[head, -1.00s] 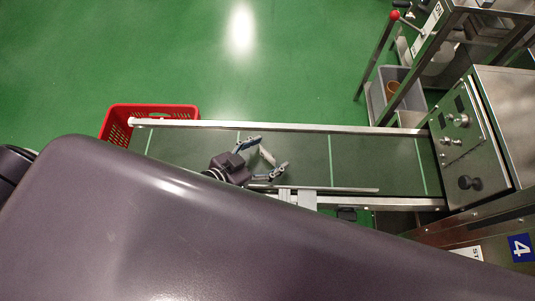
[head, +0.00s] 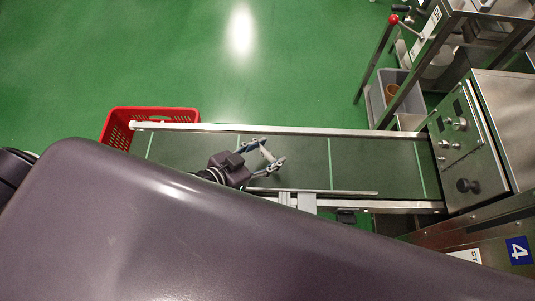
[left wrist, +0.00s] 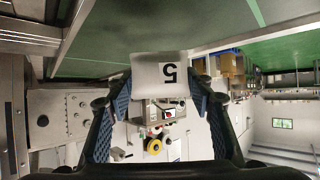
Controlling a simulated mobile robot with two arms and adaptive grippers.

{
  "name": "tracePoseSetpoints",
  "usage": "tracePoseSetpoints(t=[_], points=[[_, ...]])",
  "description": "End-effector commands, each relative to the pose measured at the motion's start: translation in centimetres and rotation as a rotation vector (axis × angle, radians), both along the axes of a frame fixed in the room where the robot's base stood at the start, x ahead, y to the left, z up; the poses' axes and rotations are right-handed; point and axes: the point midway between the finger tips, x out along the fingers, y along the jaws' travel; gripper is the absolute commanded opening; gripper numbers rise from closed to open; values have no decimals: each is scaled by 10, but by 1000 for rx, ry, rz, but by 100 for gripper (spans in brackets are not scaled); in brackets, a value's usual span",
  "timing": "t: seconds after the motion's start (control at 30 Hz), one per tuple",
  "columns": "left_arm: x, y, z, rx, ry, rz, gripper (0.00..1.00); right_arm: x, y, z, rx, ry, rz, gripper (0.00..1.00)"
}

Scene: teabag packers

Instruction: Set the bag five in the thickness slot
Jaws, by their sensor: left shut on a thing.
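The bag five (left wrist: 160,75) is a small white packet with a black 5, seen upside down in the left wrist view. My left gripper (left wrist: 162,95) has its blue fingers on both sides of it and is shut on it. In the head view the left gripper (head: 269,153) is over the green conveyor belt (head: 375,165), with a pale thin shape, likely the bag's edge, between its fingers. I cannot tell the height above the belt. The thickness slot cannot be made out in either view. My right gripper is not in view.
A metal guide rail (head: 340,192) and bracket (head: 297,201) run along the belt's near side, close to the gripper. A red crate (head: 118,131) stands at the belt's left end. A steel machine box (head: 480,140) closes the right end. My large purple arm link hides the lower left.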

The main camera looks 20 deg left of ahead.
Motion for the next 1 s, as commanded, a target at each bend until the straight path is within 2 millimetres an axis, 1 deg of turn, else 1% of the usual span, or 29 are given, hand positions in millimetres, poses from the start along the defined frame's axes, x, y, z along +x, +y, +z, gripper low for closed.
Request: tracePoseSetpoints(t=[0.03,0.17,0.3,0.4,0.5,0.6,0.7,0.83,1.0], points=[[1,0,14,0,-3,-1,41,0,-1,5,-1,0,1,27],[1,0,50,0,-6,-1,41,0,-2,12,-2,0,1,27],[1,0,92,-1,-5,-3,41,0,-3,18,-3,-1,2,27],[0,0,118,0,-5,-2,41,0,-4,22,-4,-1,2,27],[1,0,140,0,-4,-1,41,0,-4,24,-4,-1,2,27],[1,0,157,1,-3,-1,41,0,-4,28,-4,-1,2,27],[1,0,167,0,-1,0,41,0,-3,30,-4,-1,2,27],[0,0,173,1,-2,0,41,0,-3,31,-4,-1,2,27],[2,2,174,0,-1,4,41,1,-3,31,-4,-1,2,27]])
